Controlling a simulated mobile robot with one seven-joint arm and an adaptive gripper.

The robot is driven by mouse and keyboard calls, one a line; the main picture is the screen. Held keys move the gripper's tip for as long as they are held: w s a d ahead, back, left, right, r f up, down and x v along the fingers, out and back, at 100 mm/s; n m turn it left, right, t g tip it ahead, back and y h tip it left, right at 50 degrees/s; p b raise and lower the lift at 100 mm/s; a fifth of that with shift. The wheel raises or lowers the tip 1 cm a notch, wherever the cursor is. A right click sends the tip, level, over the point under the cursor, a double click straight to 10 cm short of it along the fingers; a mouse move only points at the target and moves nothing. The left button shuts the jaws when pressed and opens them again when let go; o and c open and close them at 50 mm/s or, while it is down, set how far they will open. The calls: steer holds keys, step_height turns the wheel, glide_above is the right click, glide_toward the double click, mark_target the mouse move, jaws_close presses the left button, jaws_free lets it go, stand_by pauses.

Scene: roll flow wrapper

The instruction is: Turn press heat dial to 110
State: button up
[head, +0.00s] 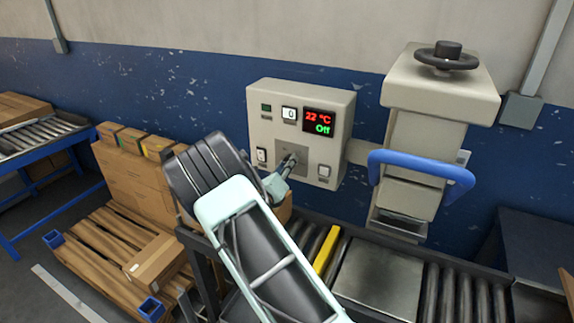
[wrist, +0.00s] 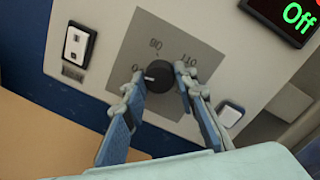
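The press heat dial (wrist: 158,78) is a black round knob on a grey square plate (wrist: 130,52) with marks that look like 0, 80 and 110. Its white pointer line faces the 0 mark at the left. My gripper (wrist: 160,82) has its two fingers apart, one on each side of the dial. I cannot tell whether the fingertips touch it. In the head view my gripper (head: 284,168) is at the control box (head: 262,112), and my arm hides part of it. The display (head: 319,122) reads 22 °C in red and Off in green.
White switches sit left (wrist: 76,42) and right (wrist: 229,115) of the dial plate. The press (head: 440,85) with a blue handle (head: 420,168) stands to the right. A roller conveyor (head: 440,290) runs below. Cartons and a pallet (head: 100,250) are at the left.

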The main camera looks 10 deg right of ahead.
steer(key=c, duration=0.4)
steer(key=shift+w+a+f+m+g+h+b, duration=0.15)
steer(key=shift+m+h+b, duration=0.3)
steer(key=shift+m+b, duration=4.75)
steer(key=shift+s+d+r+m+g+h+b, duration=0.1)
steer(key=shift+m+g+h+b, duration=0.3)
steer(key=shift+m+b, duration=4.8)
steer(key=shift+w+a+f+m+g+h+b, duration=0.1)
steer(key=shift+m+h+b, duration=0.45)
steer(key=shift+m+b, duration=4.6)
steer(key=shift+n+b, duration=0.65)
steer(key=shift+b, duration=0.2)
